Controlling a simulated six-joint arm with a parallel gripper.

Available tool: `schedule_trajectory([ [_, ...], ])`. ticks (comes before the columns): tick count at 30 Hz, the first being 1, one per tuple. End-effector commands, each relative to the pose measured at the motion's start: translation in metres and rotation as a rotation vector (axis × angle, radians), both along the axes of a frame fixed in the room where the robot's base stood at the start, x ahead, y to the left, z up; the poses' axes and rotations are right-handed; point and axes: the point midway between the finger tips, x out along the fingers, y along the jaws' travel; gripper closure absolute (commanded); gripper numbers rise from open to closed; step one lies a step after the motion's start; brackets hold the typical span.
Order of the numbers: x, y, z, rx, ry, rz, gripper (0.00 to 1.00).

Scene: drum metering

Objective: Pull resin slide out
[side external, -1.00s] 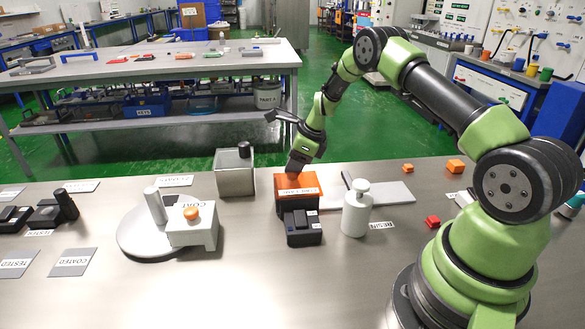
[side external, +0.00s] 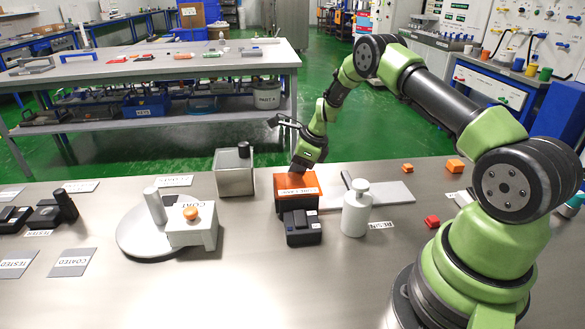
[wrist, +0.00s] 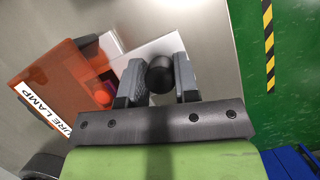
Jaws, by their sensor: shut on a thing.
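My gripper (side external: 300,168) is just behind the orange cure lamp box (side external: 297,188) in the side view. In the wrist view its two grey fingers (wrist: 160,82) are closed on a round black knob (wrist: 160,73), one on each side. A pale flat plate (wrist: 150,47) shows beyond the knob and runs towards the lamp box (wrist: 60,85). I cannot tell whether the knob and plate are one piece, the resin slide. In the side view the knob is hidden behind the lamp and gripper. Something reddish shows through the lamp's translucent orange side.
A white bottle (side external: 356,210) stands by the RESIN label (side external: 381,226). A flat grey plate (side external: 385,194) lies right of the lamp. A metal box (side external: 235,178) and a white coating unit (side external: 192,228) stand to the left. Small orange and red blocks lie right.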

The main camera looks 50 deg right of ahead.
Motion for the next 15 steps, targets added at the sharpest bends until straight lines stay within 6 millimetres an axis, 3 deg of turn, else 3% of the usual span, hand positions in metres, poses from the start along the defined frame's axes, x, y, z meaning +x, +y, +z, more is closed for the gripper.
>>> schedule_trajectory([
  [15,-0.084,-0.084,0.001,0.002,0.000,-0.008,1.00],
])
